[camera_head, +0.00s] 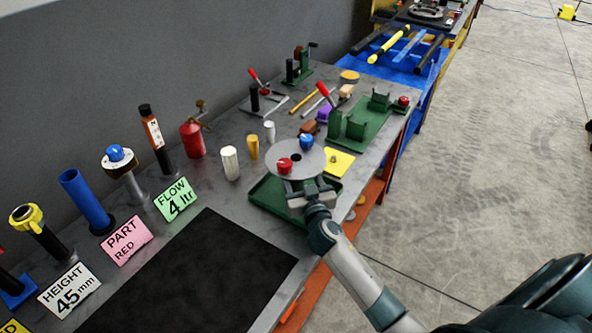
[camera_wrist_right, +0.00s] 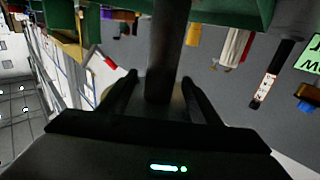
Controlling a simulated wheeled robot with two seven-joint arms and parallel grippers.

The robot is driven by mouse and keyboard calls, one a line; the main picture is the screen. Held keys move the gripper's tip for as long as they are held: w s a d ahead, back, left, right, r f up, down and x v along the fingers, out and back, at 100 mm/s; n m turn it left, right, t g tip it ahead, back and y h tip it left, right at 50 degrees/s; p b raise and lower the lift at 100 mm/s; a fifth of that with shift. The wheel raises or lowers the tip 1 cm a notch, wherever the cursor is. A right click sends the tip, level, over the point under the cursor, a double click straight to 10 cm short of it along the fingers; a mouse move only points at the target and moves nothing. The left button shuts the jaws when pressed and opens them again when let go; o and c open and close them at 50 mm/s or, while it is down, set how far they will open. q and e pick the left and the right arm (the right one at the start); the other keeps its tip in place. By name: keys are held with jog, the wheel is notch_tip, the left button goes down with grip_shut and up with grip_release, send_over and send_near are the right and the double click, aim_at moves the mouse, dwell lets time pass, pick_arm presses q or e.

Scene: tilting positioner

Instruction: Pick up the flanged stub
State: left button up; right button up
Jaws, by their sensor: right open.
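A round grey disc (camera_head: 297,160) has a red knob-like part (camera_head: 285,165) and a blue one (camera_head: 306,141) on top. I cannot tell for sure which part is the flanged stub. A green tray (camera_head: 268,199) lies under the disc. My right gripper (camera_head: 312,194) is at the near side of the disc, below its top, over the tray. In the right wrist view my right gripper (camera_wrist_right: 163,92) is open, with a dark upright post (camera_wrist_right: 166,45) showing between its fingers. I cannot tell whether they touch it. My left gripper is not in view.
A white cylinder (camera_head: 230,163), a yellow one (camera_head: 252,147) and a red canister (camera_head: 192,140) stand left of the disc. A green fixture (camera_head: 362,125) and a yellow plate (camera_head: 339,162) are to the right. A black mat (camera_head: 190,280) lies clear in front.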

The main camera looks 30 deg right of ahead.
aim_at(298, 162)
dwell(0.3)
grip_shut()
jog(key=shift+r, duration=0.15)
jog(key=shift+r, duration=1.15)
jog(key=shift+r+b, duration=0.3)
jog(key=shift+r, duration=0.65)
jog(key=s+d+r+b, duration=0.3)
jog(key=d+r, duration=0.3)
jog(key=d, duration=0.5)
jog(key=shift+s+r, duration=0.3)
jog(key=shift+r, duration=0.1)
jog(key=shift+d, duration=0.1)
